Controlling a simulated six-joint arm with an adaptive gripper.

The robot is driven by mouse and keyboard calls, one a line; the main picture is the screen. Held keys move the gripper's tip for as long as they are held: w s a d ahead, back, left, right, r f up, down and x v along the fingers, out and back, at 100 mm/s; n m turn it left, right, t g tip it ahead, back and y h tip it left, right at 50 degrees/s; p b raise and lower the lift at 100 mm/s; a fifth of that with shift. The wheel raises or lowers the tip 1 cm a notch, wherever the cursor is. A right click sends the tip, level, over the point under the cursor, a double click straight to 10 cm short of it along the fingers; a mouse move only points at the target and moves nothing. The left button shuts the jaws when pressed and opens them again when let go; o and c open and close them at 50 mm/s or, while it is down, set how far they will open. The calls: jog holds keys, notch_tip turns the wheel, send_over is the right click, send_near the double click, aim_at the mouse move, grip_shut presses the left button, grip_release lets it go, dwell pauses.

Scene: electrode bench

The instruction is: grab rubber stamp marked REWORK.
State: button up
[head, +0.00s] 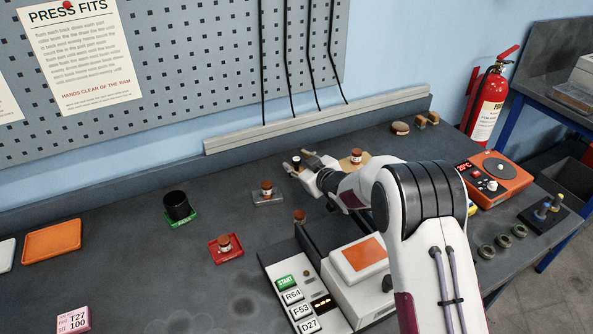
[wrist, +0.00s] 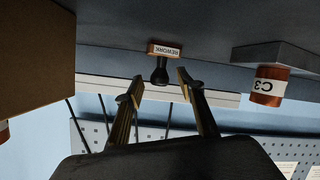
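The rubber stamp marked REWORK (wrist: 164,49) shows in the wrist view, with a wooden base, a white label and a black handle. The wrist view is upside down. My gripper (wrist: 161,82) is open, with one finger on each side of the stamp's handle. I see gaps between the handle and both fingers; whether the handle is fully between the tips in depth I cannot tell. In the head view my gripper (head: 297,160) is at the back of the bench, and a small dark shape between its fingers looks like the stamp handle.
A brown jar marked C3 (wrist: 267,88) stands on a grey block (wrist: 285,55) to one side. A tan block (wrist: 35,60) is close on the other side. A red tray (head: 216,258), a green tray (head: 182,223) and a machine (head: 345,290) stand nearer.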

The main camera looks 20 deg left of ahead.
jog(key=shift+x, duration=0.9)
grip_shut()
